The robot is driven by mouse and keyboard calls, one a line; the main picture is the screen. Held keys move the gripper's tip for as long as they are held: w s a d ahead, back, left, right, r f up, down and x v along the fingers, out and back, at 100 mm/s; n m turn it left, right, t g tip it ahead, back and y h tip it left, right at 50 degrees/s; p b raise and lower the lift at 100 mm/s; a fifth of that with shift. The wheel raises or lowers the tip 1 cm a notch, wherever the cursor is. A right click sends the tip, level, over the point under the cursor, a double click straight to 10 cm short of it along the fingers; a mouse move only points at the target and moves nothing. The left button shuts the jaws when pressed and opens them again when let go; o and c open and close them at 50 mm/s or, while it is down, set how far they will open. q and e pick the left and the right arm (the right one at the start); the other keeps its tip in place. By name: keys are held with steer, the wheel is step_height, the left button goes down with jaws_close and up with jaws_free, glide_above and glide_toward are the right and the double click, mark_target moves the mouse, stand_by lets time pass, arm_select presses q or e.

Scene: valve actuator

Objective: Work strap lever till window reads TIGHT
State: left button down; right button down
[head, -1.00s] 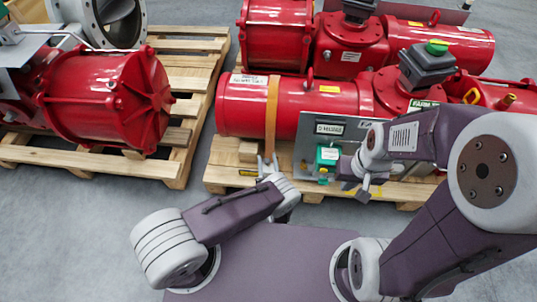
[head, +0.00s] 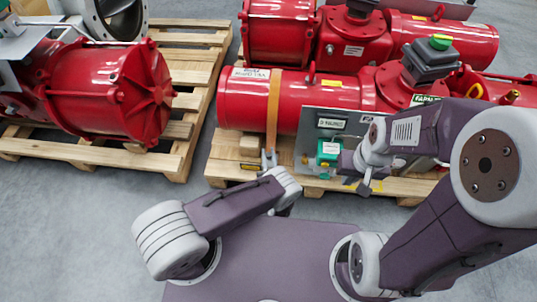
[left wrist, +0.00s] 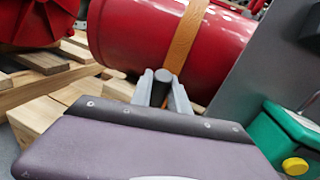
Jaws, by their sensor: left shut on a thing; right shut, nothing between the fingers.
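An orange strap (head: 272,110) goes round the left part of a red actuator cylinder (head: 240,100); it also shows in the left wrist view (left wrist: 187,38). My left gripper (head: 269,158) is low in front of the strap. In the left wrist view its fingers (left wrist: 163,88) are shut on a dark round-ended lever handle (left wrist: 163,75), just below the strap. A green box (head: 329,150) with a pale label, perhaps the window, is on the grey panel to the right; its wording is too small to read. My right gripper (head: 364,187) is shut and empty, right of the green box.
The actuator lies on a wooden pallet (head: 222,170). The grey panel (head: 312,122) stands close on the right of my left gripper. A yellow knob (left wrist: 295,166) sticks out of the green box. Another red actuator (head: 105,95) is on a pallet at left. Grey floor is open between.

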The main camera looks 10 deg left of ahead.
stand_by(0.8)
arm_select(q)
steer(key=w+r+p, duration=0.1)
steer(key=p, duration=0.1)
steer(key=w+r+g+p, duration=0.1)
steer(key=p, duration=0.1)
steer(key=shift+w+r+g, duration=0.15)
steer(key=shift+w+g, duration=0.1)
steer(key=shift+g, duration=0.05)
steer(key=w+g, duration=0.2)
steer(key=w+f+m+g+h+p, duration=0.1)
steer(key=w, duration=0.1)
steer(key=shift+w+f+g, duration=0.2)
steer(key=shift+w+g, duration=0.05)
steer(key=shift+g, duration=0.15)
